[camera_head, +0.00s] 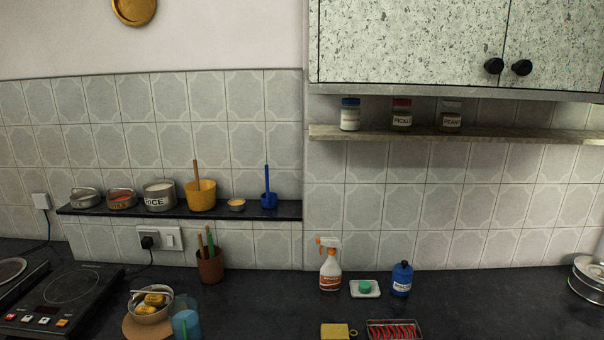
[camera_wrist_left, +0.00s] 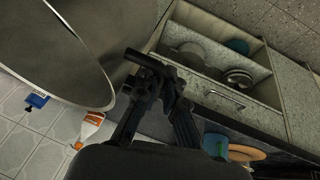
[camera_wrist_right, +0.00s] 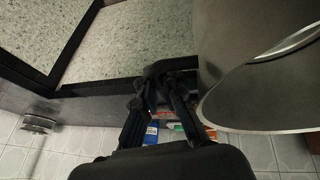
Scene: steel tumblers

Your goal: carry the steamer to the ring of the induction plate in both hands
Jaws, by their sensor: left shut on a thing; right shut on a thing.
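The steamer, a large grey steel vessel, fills the upper left of the left wrist view (camera_wrist_left: 95,40) and the right side of the right wrist view (camera_wrist_right: 240,65). My left gripper (camera_wrist_left: 152,75) is shut at its side, and my right gripper (camera_wrist_right: 172,72) is shut at its opposite side. The gripped parts are mostly hidden by the fingers. Neither gripper nor the steamer shows in the head view. The black induction plate (camera_head: 42,312) lies at the left of the counter, with its pale ring (camera_head: 72,285) bare.
A bowl of yellow food (camera_head: 150,310) on a round board (camera_head: 135,329) and a blue cup (camera_head: 186,322) stand just right of the plate. A red-filled tray (camera_head: 394,330) lies in front.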

